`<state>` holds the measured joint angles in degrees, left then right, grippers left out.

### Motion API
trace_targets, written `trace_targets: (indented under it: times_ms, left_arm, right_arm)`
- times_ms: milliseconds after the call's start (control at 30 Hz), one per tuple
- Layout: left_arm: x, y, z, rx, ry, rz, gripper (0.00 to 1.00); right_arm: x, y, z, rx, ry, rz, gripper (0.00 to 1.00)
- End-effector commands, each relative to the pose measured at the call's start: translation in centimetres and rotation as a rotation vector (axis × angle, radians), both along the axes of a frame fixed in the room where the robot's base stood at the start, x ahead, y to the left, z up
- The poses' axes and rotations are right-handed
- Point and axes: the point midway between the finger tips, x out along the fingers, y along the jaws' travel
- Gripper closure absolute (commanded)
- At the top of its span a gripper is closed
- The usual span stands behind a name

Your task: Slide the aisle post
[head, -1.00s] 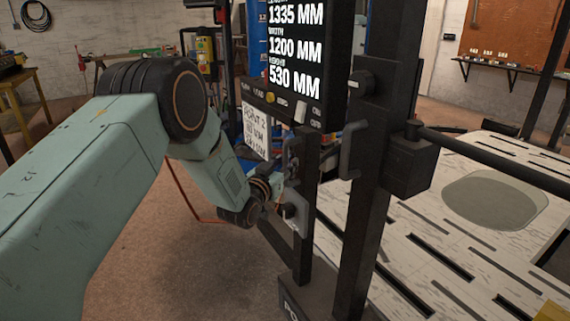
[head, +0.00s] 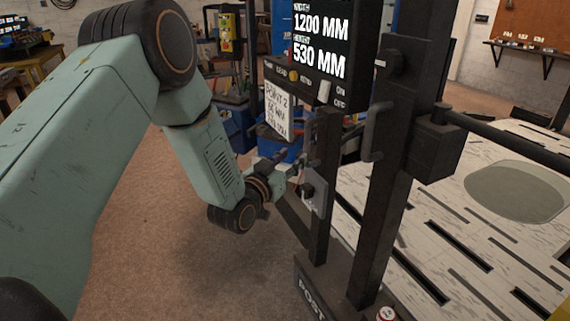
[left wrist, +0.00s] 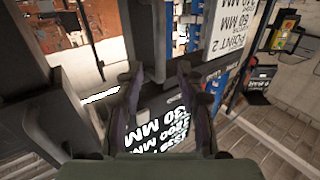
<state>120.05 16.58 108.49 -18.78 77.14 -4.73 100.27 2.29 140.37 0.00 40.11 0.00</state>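The aisle post is a dark steel frame with a tall upright (head: 385,190), a thinner upright (head: 321,230) at its left, a lettered base (head: 315,290) and a display (head: 322,42). A dark handle (head: 375,130) sticks out from the tall upright. A grey plate (head: 318,190) with a black knob sits on the thinner upright. My left gripper (head: 292,164) is beside the thinner upright, above the plate. In the left wrist view its two fingers (left wrist: 160,95) are spread, with a dark bar (left wrist: 147,40) beyond them; contact cannot be told. My right gripper is out of view.
A pale slotted table (head: 450,220) lies right of the post, with a dark rail (head: 500,140) running over it. A paper sign (head: 279,110) hangs under the display.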

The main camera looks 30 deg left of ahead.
Motion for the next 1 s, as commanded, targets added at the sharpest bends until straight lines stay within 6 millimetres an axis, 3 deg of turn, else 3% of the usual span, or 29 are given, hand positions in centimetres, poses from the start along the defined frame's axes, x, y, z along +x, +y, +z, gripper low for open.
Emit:
trace_targets:
  times_ms: [267,1000]
  left_arm:
    - [-2.3,0.2,0.0,0.0,0.001,0.0,0.62]
    - [-2.5,0.2,-0.1,0.001,0.001,0.0,0.62]
  right_arm:
    - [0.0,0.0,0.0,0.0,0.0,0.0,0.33]
    - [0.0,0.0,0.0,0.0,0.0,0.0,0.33]
